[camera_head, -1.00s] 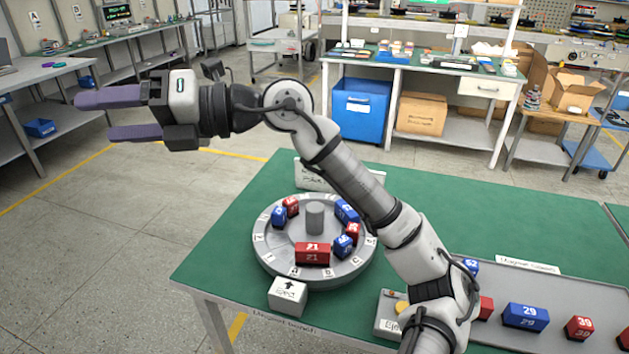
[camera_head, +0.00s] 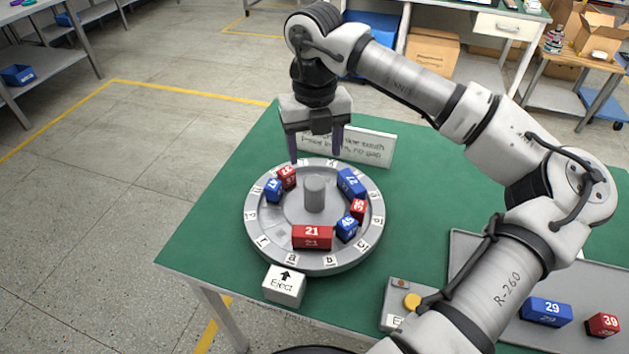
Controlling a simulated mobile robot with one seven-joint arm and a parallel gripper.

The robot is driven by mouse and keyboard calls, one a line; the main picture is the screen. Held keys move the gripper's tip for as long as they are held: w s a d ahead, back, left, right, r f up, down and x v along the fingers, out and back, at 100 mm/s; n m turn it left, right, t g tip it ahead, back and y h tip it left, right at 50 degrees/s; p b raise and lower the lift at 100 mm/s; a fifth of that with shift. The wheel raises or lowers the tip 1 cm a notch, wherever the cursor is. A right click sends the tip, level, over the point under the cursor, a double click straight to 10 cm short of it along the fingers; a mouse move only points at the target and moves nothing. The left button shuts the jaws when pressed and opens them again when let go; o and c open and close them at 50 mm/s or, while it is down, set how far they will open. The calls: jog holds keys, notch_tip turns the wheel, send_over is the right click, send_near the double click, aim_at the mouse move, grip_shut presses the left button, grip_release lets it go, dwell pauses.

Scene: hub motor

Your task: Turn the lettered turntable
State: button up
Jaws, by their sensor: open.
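The grey round turntable (camera_head: 281,247) lies on the green table, with letter tags around its rim and a grey hub post (camera_head: 314,194) in the middle. Several red and blue numbered blocks sit on it, among them the red block 21 (camera_head: 312,237) at the front and the blue block 77 (camera_head: 351,183) at the back right. My gripper (camera_head: 316,156) points down above the far edge of the turntable. Its purple fingers are apart with nothing between them. I cannot tell whether the fingertips touch the turntable.
A white Eject block (camera_head: 284,285) with an arrow stands at the turntable's front. A box with a yellow button (camera_head: 412,301) is to the right. A grey tray (camera_head: 511,333) holds numbered blocks. A white sign (camera_head: 366,148) stands behind the turntable, close to my gripper.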

aim_at(315, 182)
notch_tip(315, 182, down, 11)
jog(key=shift+f+p, duration=0.1)
jog(key=shift+p, duration=1)
grip_shut()
